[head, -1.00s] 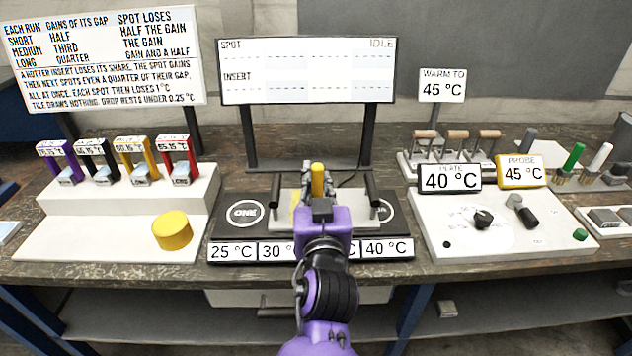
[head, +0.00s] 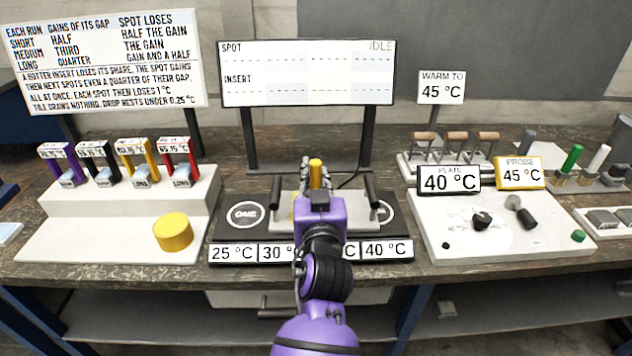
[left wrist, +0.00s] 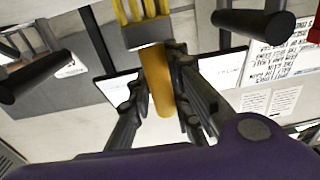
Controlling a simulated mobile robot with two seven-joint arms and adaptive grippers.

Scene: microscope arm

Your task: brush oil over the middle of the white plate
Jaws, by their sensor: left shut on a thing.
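My left gripper (head: 316,180) reaches in at the middle of the bench. It is shut on the yellow handle of the brush (head: 316,166). In the left wrist view the fingers (left wrist: 160,100) close around that handle (left wrist: 158,82), with a grey block and yellow strips beyond it. The white plate (head: 358,217) lies beneath and around the gripper, between two black bar handles. My gripper and wrist hide much of its middle. I cannot tell whether the brush touches the plate. My right gripper is not in view.
Black bar handles (head: 370,190) stand up on both sides of the gripper. A rack of coloured inserts (head: 115,165) and a yellow knob (head: 172,231) are at left. A control panel (head: 480,235) and wooden-handled tools (head: 456,140) are at right. A display board (head: 308,72) stands behind.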

